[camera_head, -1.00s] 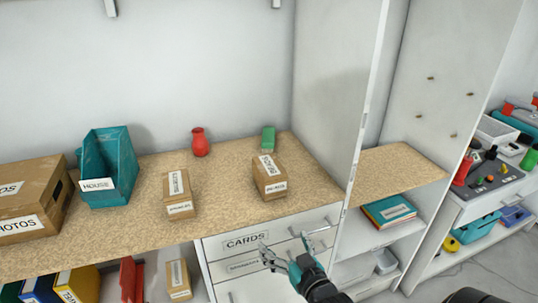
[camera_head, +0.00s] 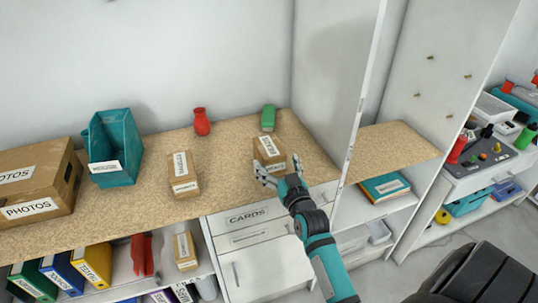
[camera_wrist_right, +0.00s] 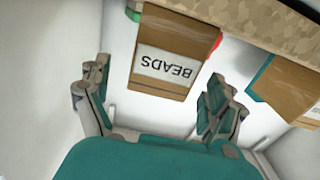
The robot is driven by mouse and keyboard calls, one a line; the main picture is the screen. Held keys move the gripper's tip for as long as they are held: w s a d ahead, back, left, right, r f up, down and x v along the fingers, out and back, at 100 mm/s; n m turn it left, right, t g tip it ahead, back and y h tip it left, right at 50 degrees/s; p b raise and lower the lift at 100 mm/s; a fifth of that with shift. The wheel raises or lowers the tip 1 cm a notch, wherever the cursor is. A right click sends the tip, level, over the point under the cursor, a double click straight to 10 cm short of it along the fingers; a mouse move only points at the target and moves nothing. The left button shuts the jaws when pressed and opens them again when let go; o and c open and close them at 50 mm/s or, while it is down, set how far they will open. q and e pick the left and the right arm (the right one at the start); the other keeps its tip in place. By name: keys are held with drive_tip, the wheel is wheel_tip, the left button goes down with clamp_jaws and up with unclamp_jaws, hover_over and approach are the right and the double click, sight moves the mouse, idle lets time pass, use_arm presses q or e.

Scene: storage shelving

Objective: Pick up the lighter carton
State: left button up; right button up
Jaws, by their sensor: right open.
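Two small brown cartons with white labels stand on the speckled counter: a left carton (camera_head: 182,176) and a right carton (camera_head: 266,147). Which is lighter in weight does not show. My right gripper (camera_head: 277,165) is open at the front of the right carton and covers part of its near side. In the right wrist view a carton labelled BEADS (camera_wrist_right: 170,68) shows upside down, ahead of and between the spread fingers (camera_wrist_right: 152,86). My left gripper is not in view.
A large PHOTOS box (camera_head: 36,185) and a teal bin (camera_head: 112,150) stand at left. A red vase (camera_head: 201,122) and a green block (camera_head: 268,118) are behind the cartons. A tall white panel (camera_head: 340,80) rises at right. Another carton (camera_head: 185,248) is on the lower shelf.

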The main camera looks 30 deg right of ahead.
sight(270, 153)
drive_tip(key=p+x, duration=0.1)
drive_tip(key=x, duration=0.3)
drive_tip(key=shift+w+r, duration=0.15)
drive_tip(key=shift+w, duration=0.05)
drive_tip(key=shift+w+d, duration=0.1)
drive_tip(key=shift+w, duration=0.4)
drive_tip(key=shift+s, duration=0.1)
drive_tip(key=shift+c, duration=1)
drive_tip(key=c, duration=1.2)
